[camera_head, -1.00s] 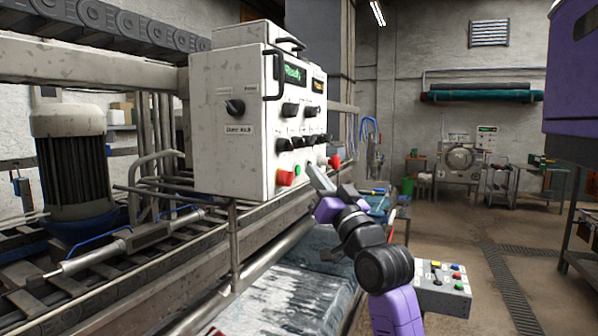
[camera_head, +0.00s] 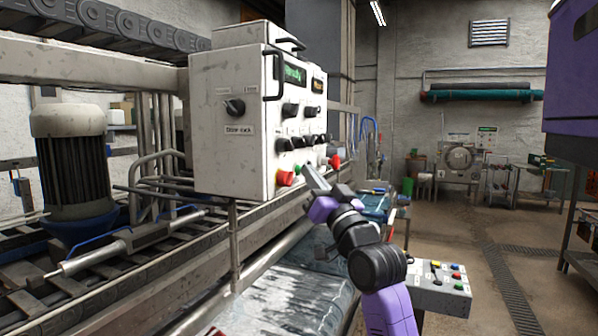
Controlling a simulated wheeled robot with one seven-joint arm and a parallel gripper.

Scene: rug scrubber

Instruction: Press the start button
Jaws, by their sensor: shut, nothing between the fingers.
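A white control box (camera_head: 228,125) stands above the machine's rail, with its button face turned to the right. A small green button (camera_head: 298,170) sits low on that face, just right of a red button (camera_head: 285,178). I cannot read which button is labelled start. My gripper (camera_head: 311,173) is shut and empty. Its tips are very close to the lower edge of the face, just right of the green button. I cannot tell whether they touch it. The tips hide part of the lower button row.
Black knobs (camera_head: 290,144) line the face above, and another red button (camera_head: 334,161) is at its far lower edge. A lit green display (camera_head: 293,74) is near the top. A grey button box (camera_head: 440,288) is at lower right. The floor on the right is mostly clear.

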